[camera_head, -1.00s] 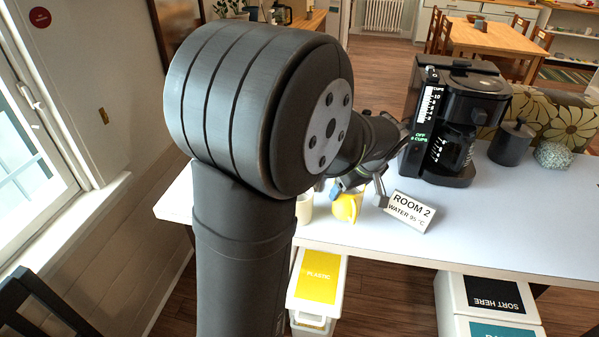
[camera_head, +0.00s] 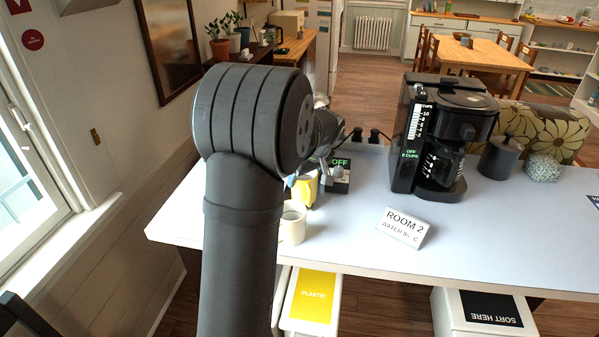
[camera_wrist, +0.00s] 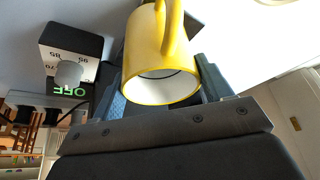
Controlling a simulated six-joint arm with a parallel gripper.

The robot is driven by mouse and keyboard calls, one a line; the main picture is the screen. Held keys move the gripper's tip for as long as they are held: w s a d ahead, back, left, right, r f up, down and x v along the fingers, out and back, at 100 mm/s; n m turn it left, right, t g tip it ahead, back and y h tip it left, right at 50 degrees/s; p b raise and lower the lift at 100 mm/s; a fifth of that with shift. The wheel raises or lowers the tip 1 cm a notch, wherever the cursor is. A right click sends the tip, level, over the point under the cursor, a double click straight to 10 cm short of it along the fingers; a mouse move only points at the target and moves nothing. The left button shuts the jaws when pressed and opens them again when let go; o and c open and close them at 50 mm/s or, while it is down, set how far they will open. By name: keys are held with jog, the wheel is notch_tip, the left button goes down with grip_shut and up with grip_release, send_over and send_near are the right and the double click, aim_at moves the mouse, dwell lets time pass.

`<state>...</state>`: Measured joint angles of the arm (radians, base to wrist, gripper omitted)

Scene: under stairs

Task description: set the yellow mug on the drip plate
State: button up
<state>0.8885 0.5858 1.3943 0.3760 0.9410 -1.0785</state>
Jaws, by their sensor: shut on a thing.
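The yellow mug (camera_head: 306,190) is held by my gripper (camera_head: 304,184) at the back left of the white counter, behind a cream mug (camera_head: 292,222). In the wrist view the yellow mug (camera_wrist: 150,45) sits between the two jaws (camera_wrist: 162,88), its handle at the top of the picture and a yellow-rimmed round end towards the camera. The jaws are shut on it. Whether it touches the counter is unclear. A black box with a green OFF display (camera_head: 340,172) stands just behind; its knob and dial show in the wrist view (camera_wrist: 70,65). I cannot make out the drip plate.
The sign "ROOM 2, WATER 95 °C" (camera_head: 403,228) stands near the counter's front edge. A black coffee maker (camera_head: 440,140) stands right of the box, with a dark canister (camera_head: 500,155) beyond it. Black plugs (camera_head: 365,136) are behind.

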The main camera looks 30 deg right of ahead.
jog(key=w, duration=0.3)
jog(key=shift+f, duration=0.25)
jog(key=shift+f, duration=0.2)
jog(key=o, duration=1.4)
jog(key=shift+s, duration=0.1)
jog(key=v, duration=1.2)
jog(key=shift+r, duration=0.15)
